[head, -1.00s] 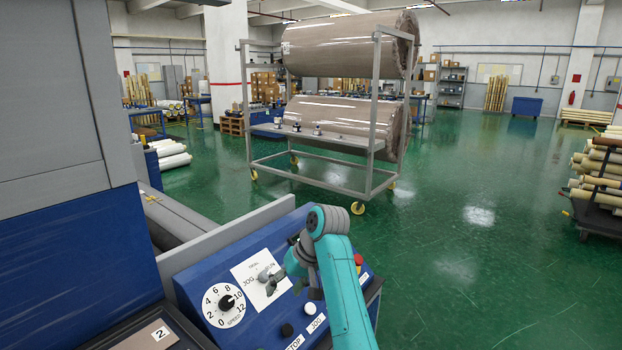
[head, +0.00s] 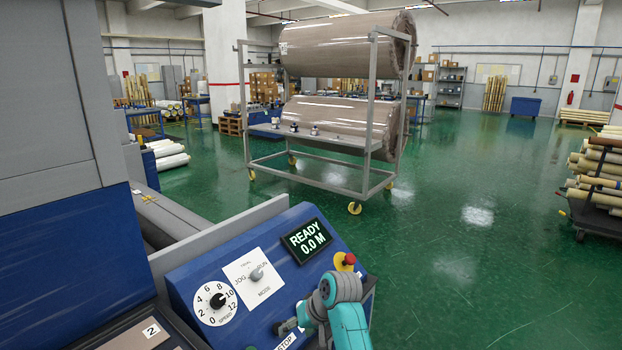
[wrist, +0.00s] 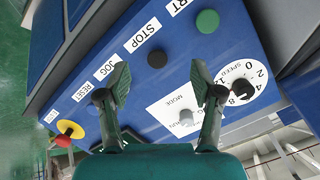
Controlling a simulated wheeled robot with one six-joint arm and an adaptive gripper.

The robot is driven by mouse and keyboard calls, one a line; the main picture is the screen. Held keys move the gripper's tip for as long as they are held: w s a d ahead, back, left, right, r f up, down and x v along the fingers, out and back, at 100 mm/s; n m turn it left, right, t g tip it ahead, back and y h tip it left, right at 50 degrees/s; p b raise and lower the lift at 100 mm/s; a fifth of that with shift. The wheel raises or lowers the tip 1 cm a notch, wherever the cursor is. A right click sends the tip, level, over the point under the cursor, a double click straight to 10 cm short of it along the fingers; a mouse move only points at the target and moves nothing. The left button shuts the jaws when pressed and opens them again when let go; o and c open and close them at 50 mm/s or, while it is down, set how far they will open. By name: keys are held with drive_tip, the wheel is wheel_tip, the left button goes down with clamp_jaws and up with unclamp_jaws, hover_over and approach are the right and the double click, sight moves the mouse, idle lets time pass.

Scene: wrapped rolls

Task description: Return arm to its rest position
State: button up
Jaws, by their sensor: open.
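My gripper (head: 290,327) is at the lower front of the blue control panel (head: 235,315), close to the STOP label (head: 284,343). In the wrist view its two fingers (wrist: 160,78) are spread apart with nothing between them. The mode knob (head: 256,273) on its white plate is clear of the gripper and appears turned toward RUN. It also shows in the wrist view (wrist: 185,117). My teal arm rises from the bottom edge, in front of the panel's right part.
The display (head: 306,241) reads READY 0.0 M. A red emergency button (head: 345,262) sits beside my arm. The speed dial (head: 218,301) is on the left. Black (wrist: 157,53) and green (wrist: 207,20) buttons lie beyond the fingers.

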drive_tip(key=s+d+f+m+t+h, duration=0.1)
drive_tip(key=s+d+f+t, duration=0.1)
drive_tip(key=s+d+f, duration=0.55)
drive_tip(key=s+d+f+m+t+h, duration=0.1)
drive_tip(key=s+d+f+m+t, duration=0.15)
drive_tip(key=s+f, duration=0.9)
drive_tip(key=s+d+f+t, duration=0.2)
drive_tip(key=s+d+f, duration=0.25)
drive_tip(key=s, duration=0.45)
drive_tip(key=s+d+r+t+h, duration=0.1)
drive_tip(key=s+d+r, duration=0.25)
drive_tip(key=s, duration=0.55)
drive_tip(key=s+d+r+t+h, duration=0.15)
drive_tip(key=s+r, duration=0.25)
drive_tip(key=s, duration=0.5)
drive_tip(key=s+d+r+t, duration=0.2)
drive_tip(key=s+r, duration=1)
drive_tip(key=r, duration=0.4)
drive_tip(key=shift+s+d+t+h, duration=0.25)
drive_tip(key=shift+s+t+h, duration=0.05)
drive_tip(key=shift+s+h, duration=0.1)
